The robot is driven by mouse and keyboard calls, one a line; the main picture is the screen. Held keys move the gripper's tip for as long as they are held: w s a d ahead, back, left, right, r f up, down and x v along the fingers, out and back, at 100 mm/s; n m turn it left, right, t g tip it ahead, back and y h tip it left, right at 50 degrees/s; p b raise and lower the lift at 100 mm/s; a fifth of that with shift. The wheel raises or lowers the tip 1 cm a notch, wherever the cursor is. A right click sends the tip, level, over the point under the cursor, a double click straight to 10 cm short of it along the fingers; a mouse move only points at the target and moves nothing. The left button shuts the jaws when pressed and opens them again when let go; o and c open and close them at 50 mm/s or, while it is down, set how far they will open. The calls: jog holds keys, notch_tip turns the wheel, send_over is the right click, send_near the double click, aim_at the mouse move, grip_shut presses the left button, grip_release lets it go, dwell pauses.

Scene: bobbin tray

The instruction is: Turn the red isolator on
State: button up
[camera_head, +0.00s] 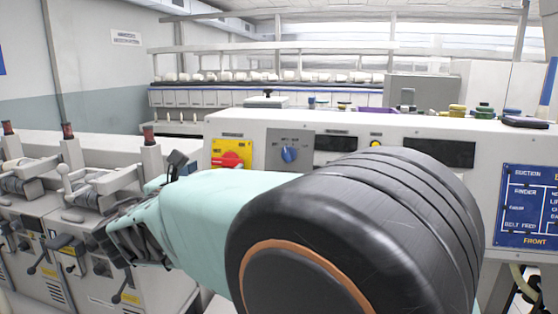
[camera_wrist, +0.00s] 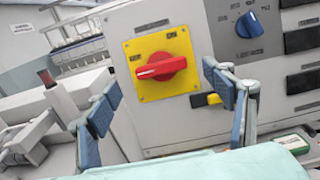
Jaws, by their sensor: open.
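The red isolator (camera_head: 231,159) is a red rotary handle on a yellow plate, on the front of the grey-white machine panel in the head view. In the wrist view the red isolator (camera_wrist: 161,68) lies between and beyond my fingers, its handle roughly along the picture's width. The yellow plate (camera_wrist: 148,92) carries small labels too blurred to read. My gripper (camera_wrist: 160,105) is open and empty, one blue-padded finger on each side, apart from the handle. In the head view my gripper (camera_head: 140,225) is partly hidden behind my arm.
A blue rotary knob (camera_head: 289,154) on a grey plate sits right of the isolator. A small yellow-and-black part (camera_wrist: 206,99) shows by the right finger. Machine units with red-topped posts (camera_head: 68,131) stand at left. A blue label board (camera_head: 528,207) is at far right.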

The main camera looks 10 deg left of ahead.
aim_at(225, 161)
jog(key=w, duration=0.5)
jog(key=shift+w+d, duration=0.2)
jog(key=shift+w, duration=0.1)
jog(key=c, duration=1.2)
